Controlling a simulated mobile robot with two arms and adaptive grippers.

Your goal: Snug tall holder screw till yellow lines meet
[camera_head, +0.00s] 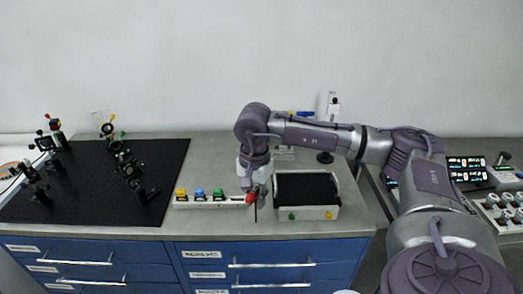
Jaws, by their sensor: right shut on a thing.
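My right gripper (253,187) is low over the front of the bench, at the right end of a pale tool rack (208,206). It is shut on a small red-handled tool (251,198), with a thin dark shaft pointing down. Several small optical holders stand on the black breadboard (85,208) at the left. One holder with yellow parts (107,128) stands at its back; another with a red top (55,128) stands at the back left. I cannot tell which is the tall holder, and its screw and yellow lines are too small to see. My left gripper is out of view.
Yellow (181,194), blue (199,194) and green (218,194) tool handles sit in the rack. A white box with a black top (306,188) stands just right of my gripper. Blue drawers (270,258) are below. The bench between breadboard and rack is clear.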

